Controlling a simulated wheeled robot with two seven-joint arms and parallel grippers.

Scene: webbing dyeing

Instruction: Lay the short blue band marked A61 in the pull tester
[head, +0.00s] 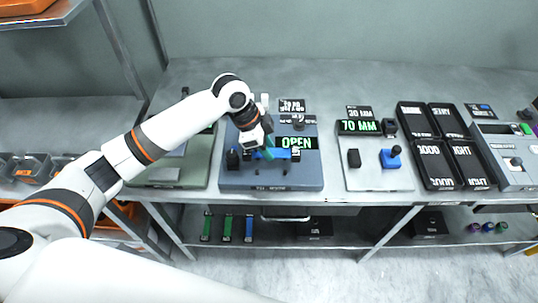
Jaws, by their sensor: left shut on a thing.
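A short blue band (281,154) lies level, low over the middle of a dark blue-grey machine (262,179) with a green "OPEN" display. I take this machine for the pull tester. My left gripper (268,152) reaches down from above at the left part of the band and is shut on it. The fingers hide part of the band. I cannot read the A61 mark, nor tell whether the band touches the machine's bed. A small dark upright part (232,158) stands left of the band. My right gripper is not in view.
Right of the machine stands a grey device (370,179) with a "70 MM" display and a blue block (391,159). Black labelled trays (437,150) are further right. A green-grey device (170,177) is at left. Green and blue pieces (228,228) lie on the lower shelf.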

